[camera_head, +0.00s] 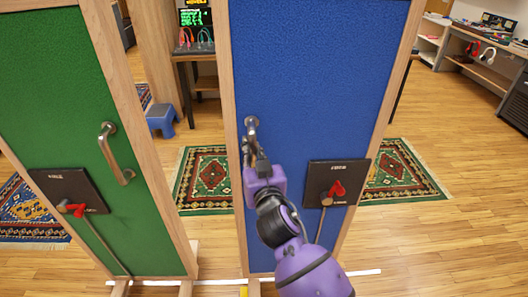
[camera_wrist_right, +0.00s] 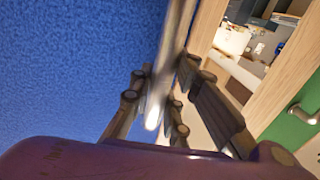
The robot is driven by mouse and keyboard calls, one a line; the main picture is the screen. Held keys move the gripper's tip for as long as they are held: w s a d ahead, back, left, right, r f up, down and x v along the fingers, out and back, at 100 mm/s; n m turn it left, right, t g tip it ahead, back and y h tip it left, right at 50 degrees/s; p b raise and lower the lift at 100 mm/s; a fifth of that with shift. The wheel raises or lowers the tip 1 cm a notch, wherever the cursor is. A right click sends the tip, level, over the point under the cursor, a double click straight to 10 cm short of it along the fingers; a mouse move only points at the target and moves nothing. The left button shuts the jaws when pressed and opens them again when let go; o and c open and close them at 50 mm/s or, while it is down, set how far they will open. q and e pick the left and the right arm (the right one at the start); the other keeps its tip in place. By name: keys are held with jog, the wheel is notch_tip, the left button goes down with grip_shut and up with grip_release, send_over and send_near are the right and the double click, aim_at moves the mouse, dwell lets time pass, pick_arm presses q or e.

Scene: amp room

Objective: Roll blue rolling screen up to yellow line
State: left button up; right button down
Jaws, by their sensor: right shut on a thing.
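The blue rolling screen (camera_head: 310,70) stands upright in a wooden frame in the middle of the head view. My purple right gripper (camera_head: 257,152) is shut on the metal handle (camera_head: 251,126) at the screen's left edge. In the wrist view, the handle (camera_wrist_right: 153,108) runs between the dark fingers (camera_wrist_right: 163,85), beside the blue panel (camera_wrist_right: 70,60). My gripper and arm hide the lower part of the handle. A small yellow patch (camera_head: 243,291) shows on the floor at the bottom edge, near the foot of the screen. My left gripper is not in view.
A green screen (camera_head: 50,100) with its own handle (camera_head: 113,152) stands to the left. A white line (camera_head: 362,272) crosses the floor by the feet. Patterned rugs (camera_head: 205,178) lie behind. A blue step stool (camera_head: 161,119) stands behind the gap.

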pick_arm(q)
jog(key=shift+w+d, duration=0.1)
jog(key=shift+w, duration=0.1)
pick_arm(e)
jog(key=shift+a, duration=0.25)
jog(key=c, duration=1.7)
grip_release()
jog(key=shift+s+a, duration=0.1)
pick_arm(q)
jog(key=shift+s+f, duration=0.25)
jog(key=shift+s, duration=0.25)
pick_arm(e)
jog(key=shift+o, duration=0.3)
jog(key=shift+s+d, duration=0.2)
jog(key=shift+s, duration=0.1)
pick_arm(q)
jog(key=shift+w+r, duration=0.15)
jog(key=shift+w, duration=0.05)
pick_arm(e)
jog(key=v, duration=1.1)
jog(key=shift+s, duration=0.15)
